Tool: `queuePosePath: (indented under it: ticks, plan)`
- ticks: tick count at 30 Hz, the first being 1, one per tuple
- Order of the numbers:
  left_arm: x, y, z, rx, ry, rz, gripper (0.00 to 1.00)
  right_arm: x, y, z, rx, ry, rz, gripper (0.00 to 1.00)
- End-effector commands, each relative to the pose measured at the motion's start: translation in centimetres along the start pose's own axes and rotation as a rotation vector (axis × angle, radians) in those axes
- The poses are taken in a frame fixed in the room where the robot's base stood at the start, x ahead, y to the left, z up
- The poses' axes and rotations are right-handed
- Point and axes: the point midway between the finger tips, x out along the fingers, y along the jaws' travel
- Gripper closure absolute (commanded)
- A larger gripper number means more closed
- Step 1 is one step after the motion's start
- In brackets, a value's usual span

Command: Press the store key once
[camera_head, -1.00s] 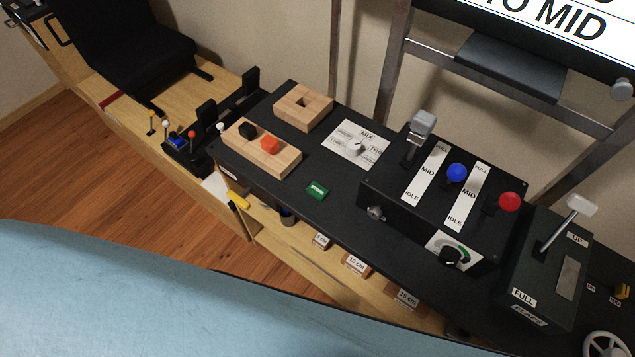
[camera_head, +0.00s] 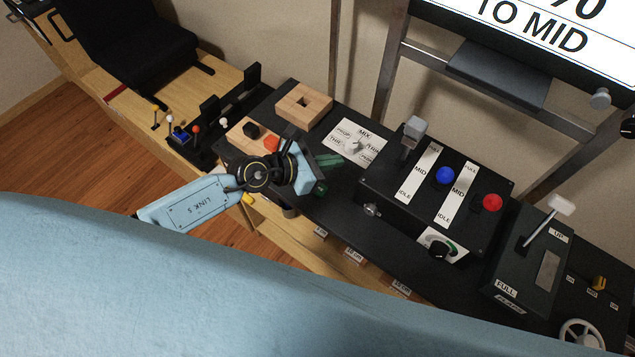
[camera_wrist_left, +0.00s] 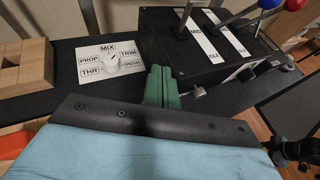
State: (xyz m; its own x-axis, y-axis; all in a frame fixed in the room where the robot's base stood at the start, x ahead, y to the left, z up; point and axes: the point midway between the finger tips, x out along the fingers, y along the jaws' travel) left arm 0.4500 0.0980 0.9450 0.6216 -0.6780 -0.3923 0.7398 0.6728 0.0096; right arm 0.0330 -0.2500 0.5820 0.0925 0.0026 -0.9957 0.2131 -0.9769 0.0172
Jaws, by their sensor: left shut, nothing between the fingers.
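The store key, taken to be the small green key (camera_head: 320,189) on the black panel, shows only in part in the head view, just below my left gripper. Its lettering is not readable now. My left gripper (camera_head: 338,160) is shut and empty, with its green fingers over the panel between the key and the white MIX dial plate (camera_head: 368,134). The wrist view shows the shut green fingers (camera_wrist_left: 161,84) pointing away, beside the MIX plate (camera_wrist_left: 108,60). The key is not visible there. I cannot tell the fingers' height above the panel. My right gripper is not in view.
A wooden block with a square hole (camera_head: 303,103) and a wooden board with black and red pieces (camera_head: 243,130) lie left. A black lever box (camera_head: 425,215) with blue and red knobs stands right of the gripper. A flaps box (camera_head: 527,262) is further right.

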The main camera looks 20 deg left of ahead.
Motion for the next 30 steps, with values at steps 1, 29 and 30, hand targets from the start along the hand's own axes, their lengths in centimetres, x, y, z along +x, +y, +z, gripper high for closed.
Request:
queuePosePath:
  ticks: [1, 29, 30]
  plan:
    - [-0.2, 0.3, -0.2, 0.168, 0.071, -0.027, 1.00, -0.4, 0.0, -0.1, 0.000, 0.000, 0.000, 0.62]
    - [-1.4, 3.2, -4.3, 0.735, 0.366, -0.102, 1.00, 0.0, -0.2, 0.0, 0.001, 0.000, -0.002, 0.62]
    - [-1.2, 3.2, -4.6, 0.735, 0.366, -0.102, 1.00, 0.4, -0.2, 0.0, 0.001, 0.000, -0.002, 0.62]
